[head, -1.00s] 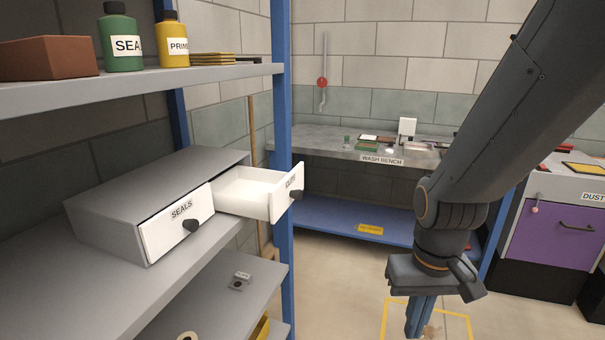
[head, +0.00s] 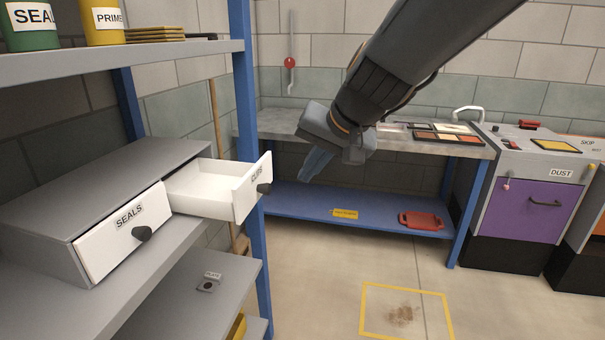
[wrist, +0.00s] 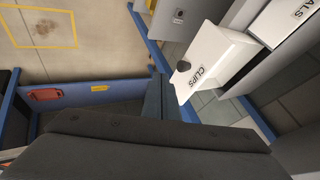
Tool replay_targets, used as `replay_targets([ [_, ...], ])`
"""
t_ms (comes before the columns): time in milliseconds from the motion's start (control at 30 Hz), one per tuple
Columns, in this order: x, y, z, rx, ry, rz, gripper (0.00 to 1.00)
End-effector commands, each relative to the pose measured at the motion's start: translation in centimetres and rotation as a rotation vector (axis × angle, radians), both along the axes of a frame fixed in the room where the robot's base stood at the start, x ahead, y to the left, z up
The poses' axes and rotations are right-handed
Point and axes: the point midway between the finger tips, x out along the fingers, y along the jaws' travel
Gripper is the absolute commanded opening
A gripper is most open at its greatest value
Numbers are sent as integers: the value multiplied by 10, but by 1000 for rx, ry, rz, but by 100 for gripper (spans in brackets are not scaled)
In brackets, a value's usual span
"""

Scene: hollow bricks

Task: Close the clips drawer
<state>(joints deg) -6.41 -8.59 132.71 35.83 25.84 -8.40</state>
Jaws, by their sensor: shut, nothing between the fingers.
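The clips drawer (head: 226,196) is white with a dark round knob and stands pulled out of the grey cabinet (head: 58,212) on the shelf. It looks empty inside. It also shows in the wrist view (wrist: 220,62), with its CLIPS label and knob facing my gripper. My gripper (head: 312,166) is shut and empty, to the right of the drawer front and apart from it. In the wrist view my shut fingers (wrist: 170,98) appear near the drawer's front edge, without clear contact.
The seals drawer (head: 118,232) beside it looks closed. The wash bench (head: 440,147) and the purple dust bin (head: 535,208) are at the right. The floor between is open.

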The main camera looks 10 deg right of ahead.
Motion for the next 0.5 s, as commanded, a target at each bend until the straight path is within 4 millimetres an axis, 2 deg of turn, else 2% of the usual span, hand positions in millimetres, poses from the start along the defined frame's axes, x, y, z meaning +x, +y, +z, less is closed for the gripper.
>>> replay_targets([
  [367,37,23,-62,-2,5,1,0],
  [400,40,26,-66,-2,5,1,0],
  [500,44,43,-59,-2,3,4,0],
])
